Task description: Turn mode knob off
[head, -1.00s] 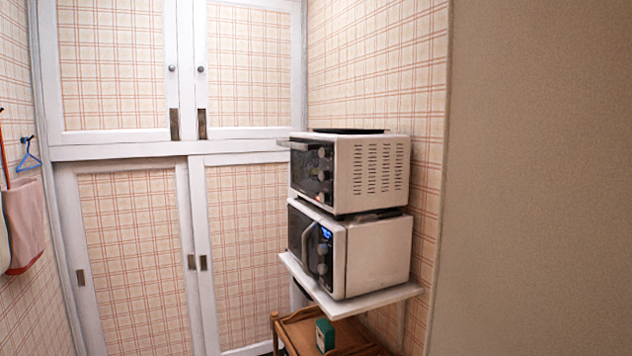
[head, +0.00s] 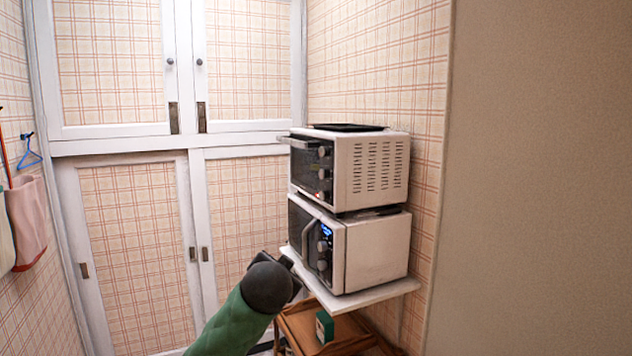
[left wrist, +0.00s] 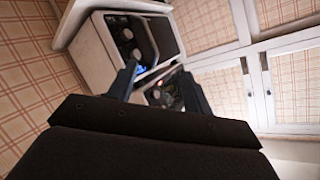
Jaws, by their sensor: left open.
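A white toaster oven (head: 375,170) with a dark front stands on top of a white microwave (head: 378,252). The toaster oven has a column of round knobs (head: 322,175) on its front; I cannot read which one is the mode knob. A small reddish light glows low on that panel. The microwave has a lit blue display and knobs (head: 322,265). My left gripper (head: 290,262) is in front of the microwave's lower front, apart from the toaster oven knobs. In the tilted left wrist view my open, empty fingers (left wrist: 160,68) frame the microwave (left wrist: 98,55) and toaster oven (left wrist: 165,90).
The appliances stand on a white shelf (head: 375,297). Below it is a wooden cart (head: 298,325) with a green box (head: 324,327). Plaid cabinet doors (head: 135,255) stand behind. A beige wall (head: 540,180) is at right. Bags (head: 28,220) hang at left.

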